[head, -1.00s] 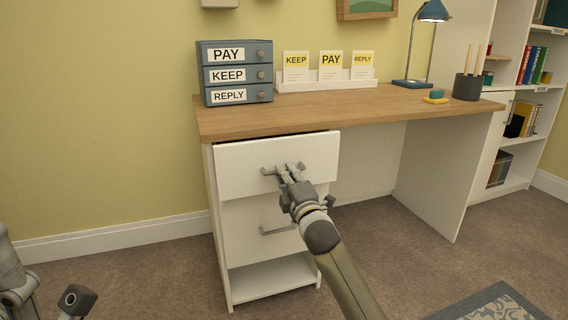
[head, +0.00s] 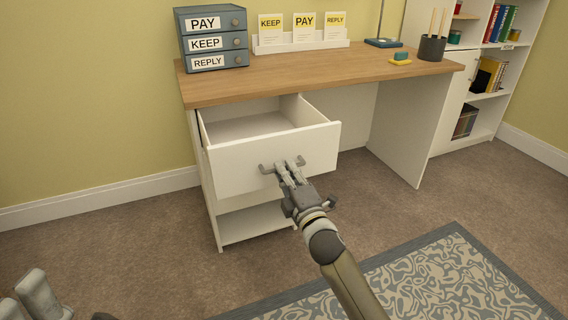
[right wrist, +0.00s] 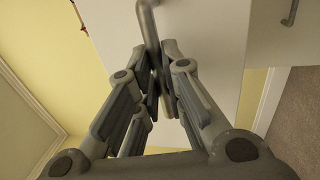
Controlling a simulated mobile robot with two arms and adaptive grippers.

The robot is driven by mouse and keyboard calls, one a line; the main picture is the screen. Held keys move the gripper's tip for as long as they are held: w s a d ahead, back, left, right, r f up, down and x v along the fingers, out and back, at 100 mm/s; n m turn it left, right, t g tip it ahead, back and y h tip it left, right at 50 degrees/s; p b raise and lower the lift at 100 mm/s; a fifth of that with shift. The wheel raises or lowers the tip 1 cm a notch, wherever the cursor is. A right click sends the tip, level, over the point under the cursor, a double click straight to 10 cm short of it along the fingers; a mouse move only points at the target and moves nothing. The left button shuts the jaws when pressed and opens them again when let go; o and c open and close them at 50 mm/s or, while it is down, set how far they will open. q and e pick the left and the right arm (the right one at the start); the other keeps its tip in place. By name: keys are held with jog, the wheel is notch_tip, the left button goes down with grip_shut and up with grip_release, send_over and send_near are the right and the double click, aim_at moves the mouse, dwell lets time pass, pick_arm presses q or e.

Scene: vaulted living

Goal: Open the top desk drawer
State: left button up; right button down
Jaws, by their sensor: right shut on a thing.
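The top desk drawer (head: 237,163) has a white front and stands well out from the desk (head: 330,72). Its inside shows and looks empty. My right gripper (head: 287,170) is at the drawer's grey bar handle (head: 267,168), shut on it. In the right wrist view the fingers (right wrist: 155,80) close around the grey handle (right wrist: 151,22) against the white front.
A blue-grey letter box (head: 212,40) with small drawers stands on the desk's left end. A white card rack (head: 300,44), a pen cup (head: 432,48) and a lamp base (head: 383,43) are farther right. A patterned rug (head: 420,285) lies in front; the carpet is otherwise clear.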

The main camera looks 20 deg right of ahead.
jog(key=shift+s, duration=0.2)
jog(key=c, duration=1.5)
grip_release()
jog(key=shift+s+d+f, duration=0.1)
jog(key=shift+s+f, duration=0.3)
jog(key=shift+s, duration=1.55)
jog(key=shift+s+d+f, duration=0.1)
jog(key=shift+s+f, duration=0.3)
jog(key=shift+s, duration=1.6)
jog(key=shift+s+d+f, duration=0.1)
jog(key=shift+s+f, duration=0.3)
jog(key=shift+s, duration=1.55)
